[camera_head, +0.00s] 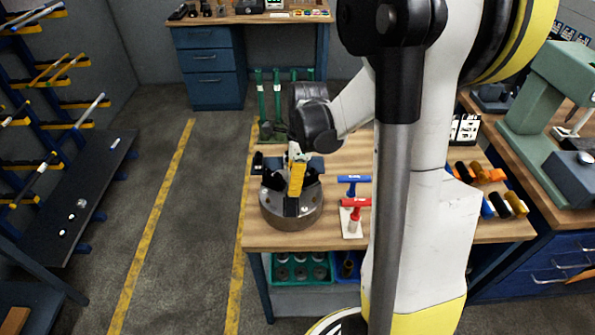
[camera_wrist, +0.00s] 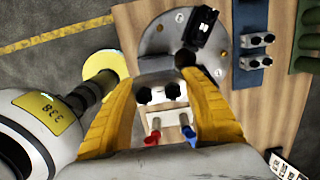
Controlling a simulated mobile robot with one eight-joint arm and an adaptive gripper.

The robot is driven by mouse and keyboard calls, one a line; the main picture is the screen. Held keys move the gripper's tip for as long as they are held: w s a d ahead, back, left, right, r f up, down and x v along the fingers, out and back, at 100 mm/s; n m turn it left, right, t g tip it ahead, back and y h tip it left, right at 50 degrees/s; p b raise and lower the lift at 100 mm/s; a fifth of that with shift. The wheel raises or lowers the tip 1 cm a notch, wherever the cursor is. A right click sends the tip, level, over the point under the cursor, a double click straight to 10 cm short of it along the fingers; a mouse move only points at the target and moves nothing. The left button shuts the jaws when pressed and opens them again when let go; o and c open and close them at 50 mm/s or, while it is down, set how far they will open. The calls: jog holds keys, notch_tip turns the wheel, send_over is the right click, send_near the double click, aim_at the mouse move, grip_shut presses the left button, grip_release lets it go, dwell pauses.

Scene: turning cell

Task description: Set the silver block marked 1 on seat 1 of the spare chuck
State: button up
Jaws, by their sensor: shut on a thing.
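I cannot tell whether the block touches the chuck. Seat 1 cannot be made out, and my fingers hide part of the chuck's face.
Blue (camera_head: 353,179) and red (camera_head: 357,202) T-handled keys stand in a pale holder right of the chuck. Silver pieces (camera_wrist: 257,63) lie on a dark blue tray by the chuck. Bench front is partly clear.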

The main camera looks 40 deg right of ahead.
aim_at(290, 207)
jog(key=shift+s+a+r, duration=0.15)
jog(key=shift+s+a, duration=0.1)
jog(key=shift+a, duration=0.6)
jog(key=shift+w+d+f, duration=0.1)
jog(key=shift+d+f, duration=0.05)
jog(key=shift+f, duration=0.3)
jog(key=shift+f+b, duration=2.9)
jog(key=shift+f, duration=0.5)
jog(key=shift+f+b, duration=0.7)
jog(key=shift+b, duration=0.1)
jog(key=o, duration=1.4)
jog(key=shift+r, duration=0.1)
